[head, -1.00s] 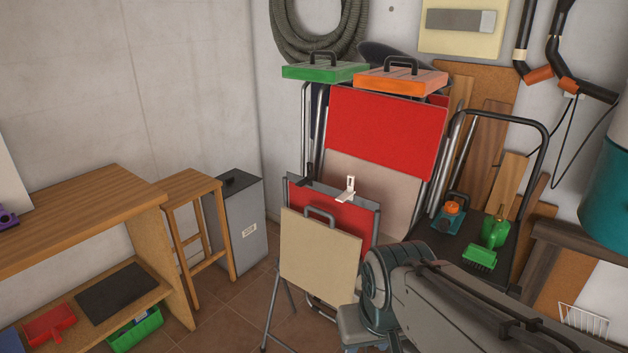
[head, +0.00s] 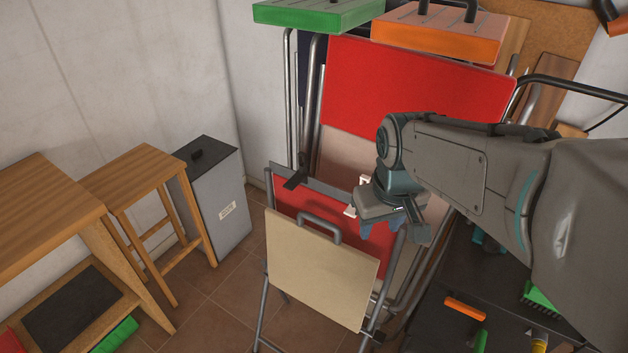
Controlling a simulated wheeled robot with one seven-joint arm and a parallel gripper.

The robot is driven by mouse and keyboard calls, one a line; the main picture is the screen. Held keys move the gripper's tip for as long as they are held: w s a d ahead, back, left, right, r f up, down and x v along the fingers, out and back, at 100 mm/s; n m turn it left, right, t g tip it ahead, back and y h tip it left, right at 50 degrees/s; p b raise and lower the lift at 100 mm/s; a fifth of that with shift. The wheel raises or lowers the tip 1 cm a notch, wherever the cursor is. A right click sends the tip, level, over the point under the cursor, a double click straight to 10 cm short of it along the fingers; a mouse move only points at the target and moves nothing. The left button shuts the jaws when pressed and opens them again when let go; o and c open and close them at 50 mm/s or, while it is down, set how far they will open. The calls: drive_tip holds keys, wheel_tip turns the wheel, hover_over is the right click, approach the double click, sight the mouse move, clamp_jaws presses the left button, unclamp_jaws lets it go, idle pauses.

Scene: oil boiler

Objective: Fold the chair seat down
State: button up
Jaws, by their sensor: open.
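The folding chair stands on the tiled floor in the middle of the head view. Its beige seat panel (head: 322,268) is folded up nearly upright, with a grey handle loop (head: 320,227) at its top edge. A red panel (head: 300,213) with a grey frame shows behind the seat panel. My gripper (head: 390,229) is open and empty, pointing down above and to the right of the panel's top edge. It appears apart from the panel. It hides part of the red panel and of a small white piece (head: 350,211).
Larger folded red furniture (head: 415,88) leans behind, with green (head: 318,14) and orange (head: 438,36) cases on top. A wooden stool (head: 150,185), a grey box (head: 216,190) and a workbench (head: 40,220) stand left. A dark trolley (head: 425,297) holds tools at right. Some floor is clear left of the chair.

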drive_tip(key=w+a+f+n, duration=0.1)
drive_tip(key=w+a+n, duration=0.3)
drive_tip(key=w, duration=0.6)
drive_tip(key=n+g, duration=0.2)
drive_tip(key=n, duration=0.2)
approach(315, 217)
drive_tip(key=shift+h, duration=0.3)
wheel_tip(315, 217, down, 9)
drive_tip(key=shift+w+r, duration=0.1)
drive_tip(key=shift+a, duration=0.1)
clamp_jaws()
